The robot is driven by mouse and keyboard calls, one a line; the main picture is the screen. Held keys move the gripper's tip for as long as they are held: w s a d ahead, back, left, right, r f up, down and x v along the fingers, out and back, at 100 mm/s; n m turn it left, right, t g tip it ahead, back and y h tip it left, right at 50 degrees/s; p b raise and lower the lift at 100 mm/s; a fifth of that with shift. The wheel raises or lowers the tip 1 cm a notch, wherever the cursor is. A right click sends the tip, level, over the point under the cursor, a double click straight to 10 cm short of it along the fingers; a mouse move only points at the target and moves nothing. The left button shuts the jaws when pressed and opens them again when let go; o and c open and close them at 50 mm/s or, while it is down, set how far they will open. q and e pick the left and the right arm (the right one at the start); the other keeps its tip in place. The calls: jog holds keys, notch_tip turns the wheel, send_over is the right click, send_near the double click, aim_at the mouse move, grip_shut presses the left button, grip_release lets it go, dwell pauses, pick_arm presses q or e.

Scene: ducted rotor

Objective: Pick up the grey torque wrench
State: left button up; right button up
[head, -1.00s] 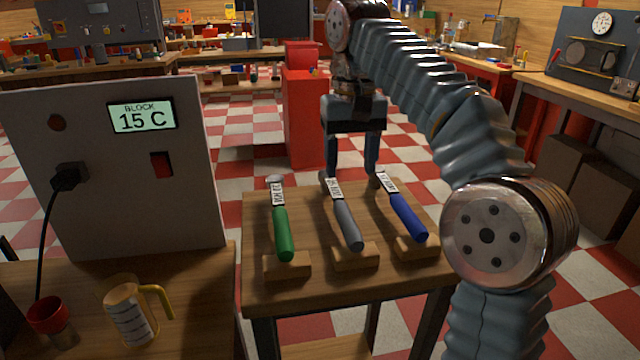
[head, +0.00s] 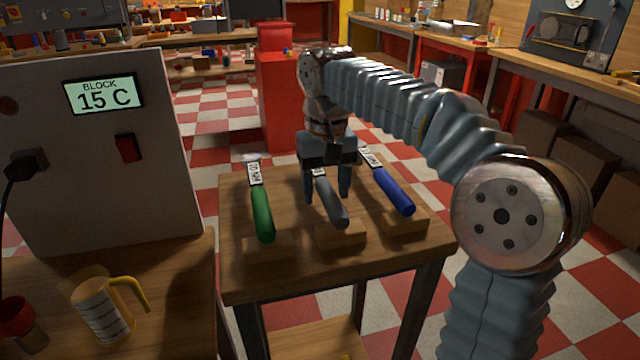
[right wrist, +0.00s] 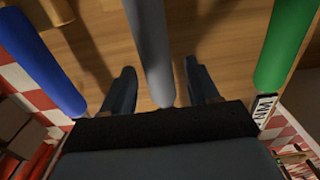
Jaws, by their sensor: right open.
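The grey torque wrench (head: 332,205) lies between the green and blue wrenches on the small wooden table, its handle end on a wooden block (head: 341,233). My right gripper (head: 326,197) is open and points down, with one finger on each side of the grey wrench. In the right wrist view the grey handle (right wrist: 150,45) runs between the two open fingers (right wrist: 162,82), with gaps on both sides. The gripper hides part of the wrench's far end. My left gripper is not in view.
The green wrench (head: 262,212) lies to the left and the blue wrench (head: 394,190) to the right, both close to the gripper. A grey panel box (head: 110,170) stands left of the table.

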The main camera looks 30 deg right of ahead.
jog(key=shift+f, duration=0.65)
